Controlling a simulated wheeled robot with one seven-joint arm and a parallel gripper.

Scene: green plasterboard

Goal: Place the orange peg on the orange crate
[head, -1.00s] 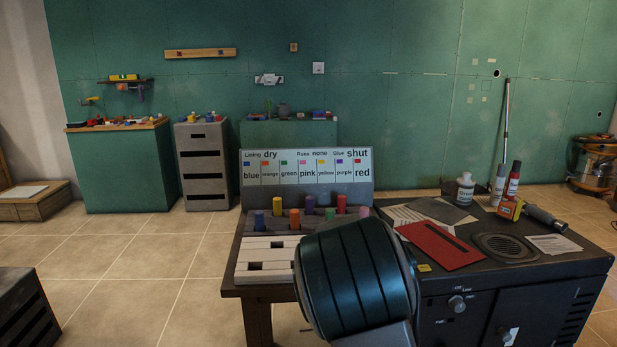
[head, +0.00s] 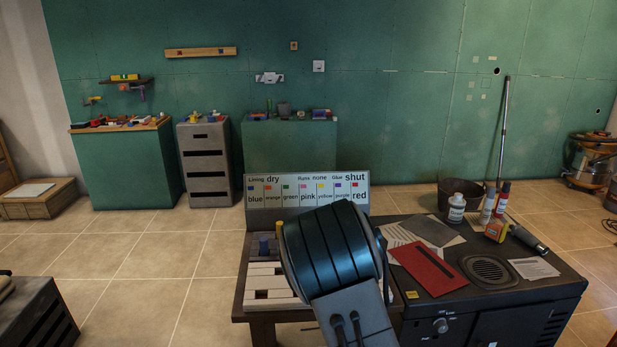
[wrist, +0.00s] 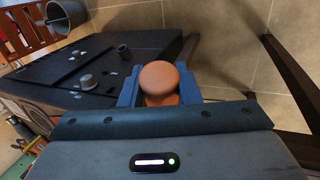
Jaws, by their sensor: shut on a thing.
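In the wrist view, my gripper (wrist: 159,88) is shut on the orange peg (wrist: 158,77). The peg's round top stands up between the two blue-grey fingers, and its lower part is hidden. In the head view my dark arm link covers the gripper and the peg. An orange-red slatted thing (wrist: 25,36) shows at the top left of the wrist view; I cannot tell if it is the orange crate. No orange crate is clear in the head view.
A black cabinet (head: 490,293) carries a red plate (head: 430,265), bottles and papers. A labelled board (head: 307,191) stands behind the small wooden table, and a blue peg (head: 264,245) shows there. A dark bucket (head: 461,189) stands behind the cabinet.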

